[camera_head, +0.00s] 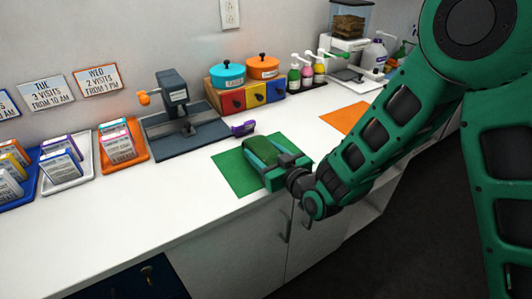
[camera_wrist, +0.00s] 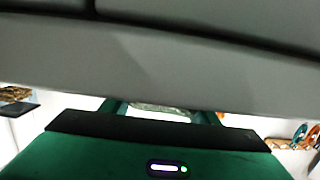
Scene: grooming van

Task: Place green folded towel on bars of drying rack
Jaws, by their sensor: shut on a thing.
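My gripper (camera_head: 279,160) reaches in from the right and is shut on the towel's near right part. I cannot tell whether the towel touches the mat. In the wrist view, my fingers (camera_wrist: 160,112) show with a strip of grey-green material (camera_wrist: 160,107) between them. A large grey surface fills the top of that view. I cannot make out a drying rack with bars for certain in either view.
A purple object (camera_head: 243,129) lies just behind the mat. A dark stand (camera_head: 174,92) on a grey mat is at the left. Colored drawers with two pots (camera_head: 246,92) stand behind. An orange mat (camera_head: 344,118) lies to the right. Card trays (camera_head: 120,146) line the far left. The front counter is clear.

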